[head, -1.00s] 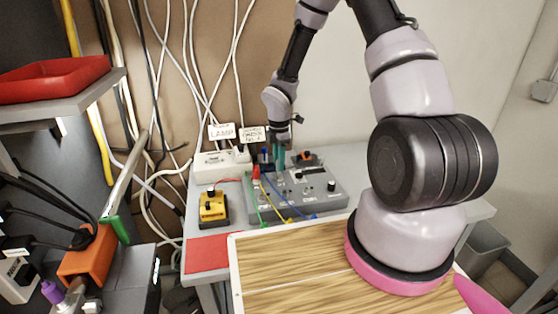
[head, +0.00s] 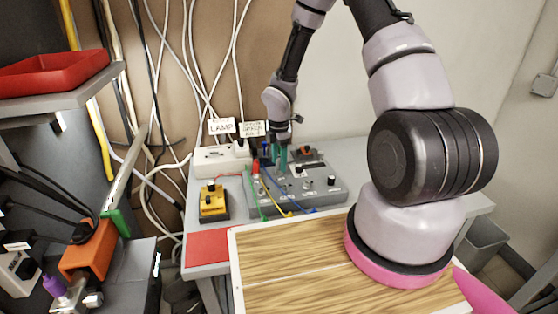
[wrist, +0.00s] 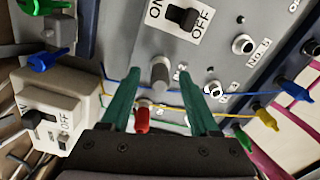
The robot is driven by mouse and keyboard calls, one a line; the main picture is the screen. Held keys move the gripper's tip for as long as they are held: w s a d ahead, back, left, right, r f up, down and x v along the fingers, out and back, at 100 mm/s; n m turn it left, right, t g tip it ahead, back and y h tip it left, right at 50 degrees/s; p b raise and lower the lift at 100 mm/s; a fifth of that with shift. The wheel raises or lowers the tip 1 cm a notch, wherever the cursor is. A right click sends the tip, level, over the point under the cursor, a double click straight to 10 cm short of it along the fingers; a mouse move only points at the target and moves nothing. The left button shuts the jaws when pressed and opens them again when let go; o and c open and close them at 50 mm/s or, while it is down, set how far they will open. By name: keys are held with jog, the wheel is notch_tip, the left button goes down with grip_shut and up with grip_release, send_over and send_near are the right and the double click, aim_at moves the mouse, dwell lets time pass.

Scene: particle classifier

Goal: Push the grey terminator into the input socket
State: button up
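The grey terminator (wrist: 160,72) is a short grey cylinder on the sloping panel of the grey control box (head: 325,200). In the wrist view it stands between and slightly beyond my two teal fingers, with a gap on both sides. My gripper (wrist: 161,82) is open and holds nothing; in the head view my gripper (head: 280,156) is over the back of the box. Silver ringed sockets show on the panel, one socket (wrist: 243,44) and another lower socket (wrist: 213,88). I cannot read which is the input, nor tell how deep the terminator sits.
A red plug (wrist: 143,119) lies close by the left finger. Blue (wrist: 295,90) and yellow (wrist: 265,113) plugs with leads cross the panel. A black ON/OFF switch (wrist: 183,18) is beyond. A white power strip (head: 222,160) and yellow device (head: 213,204) stand left of the box.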

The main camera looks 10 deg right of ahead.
notch_tip(320, 180, up, 11)
dwell(0.6)
jog(key=shift+f, duration=0.1)
notch_tip(320, 180, up, 12)
jog(key=m+t, duration=0.1)
jog(key=m, duration=0.5)
send_over(279, 159)
jog(key=s+d, duration=0.2)
jog(key=d, duration=0.2)
jog(key=s+d+r+m+t, duration=0.2)
jog(key=s+r+m, duration=0.4)
jog(key=r, duration=0.3)
jog(key=s+r+m+t+y, duration=0.2)
jog(key=s+r+m+t, duration=0.2)
jog(key=s+r+m, duration=0.8)
jog(key=s+m, duration=0.1)
jog(key=s, duration=0.2)
